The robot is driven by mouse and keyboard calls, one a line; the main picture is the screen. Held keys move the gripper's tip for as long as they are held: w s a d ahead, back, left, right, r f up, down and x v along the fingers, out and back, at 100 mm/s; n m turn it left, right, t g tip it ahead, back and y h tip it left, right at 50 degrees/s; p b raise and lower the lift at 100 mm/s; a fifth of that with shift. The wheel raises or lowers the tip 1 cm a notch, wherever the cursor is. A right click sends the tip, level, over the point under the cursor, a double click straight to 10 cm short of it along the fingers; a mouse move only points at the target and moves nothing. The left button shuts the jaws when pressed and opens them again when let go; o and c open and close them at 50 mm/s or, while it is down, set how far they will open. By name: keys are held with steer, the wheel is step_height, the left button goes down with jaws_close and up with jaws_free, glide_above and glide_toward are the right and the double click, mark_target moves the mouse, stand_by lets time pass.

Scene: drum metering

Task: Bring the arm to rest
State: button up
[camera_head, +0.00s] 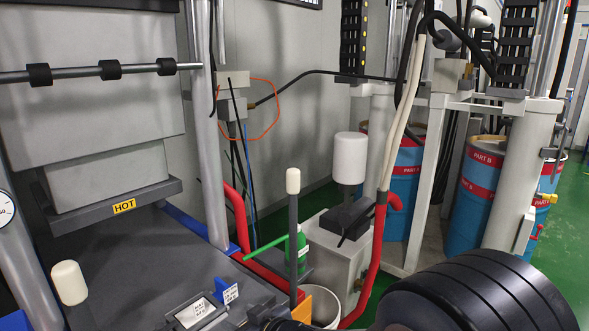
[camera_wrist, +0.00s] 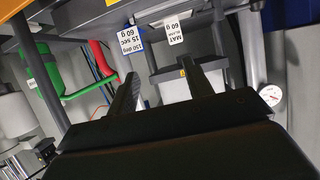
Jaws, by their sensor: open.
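My gripper (camera_wrist: 160,72) shows in the wrist view with its two dark fingers apart and nothing between them. The fingers point toward the press bench, where a small blue-edged card (camera_wrist: 130,40) and a white "MAT 60 g" card (camera_wrist: 174,30) hang upside down in the picture. I see no contact between the fingers and any object. In the head view a black ribbed part of my arm fills the lower right. The gripper's fingers are not clearly visible in that view.
The press with its "HOT" label (camera_head: 124,206) stands at left. Blue and red drums (camera_head: 476,190) stand behind at right, with green floor beyond.

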steer(key=d+f+m+t+h, duration=0.2)
steer(key=d+f+m+h, duration=0.2)
steer(key=d+f, duration=0.8)
steer(key=shift+w+d+f+t, duration=0.15)
steer(key=shift+w+f+t, duration=0.15)
steer(key=shift+w, duration=0.15)
steer(key=shift+r, duration=0.1)
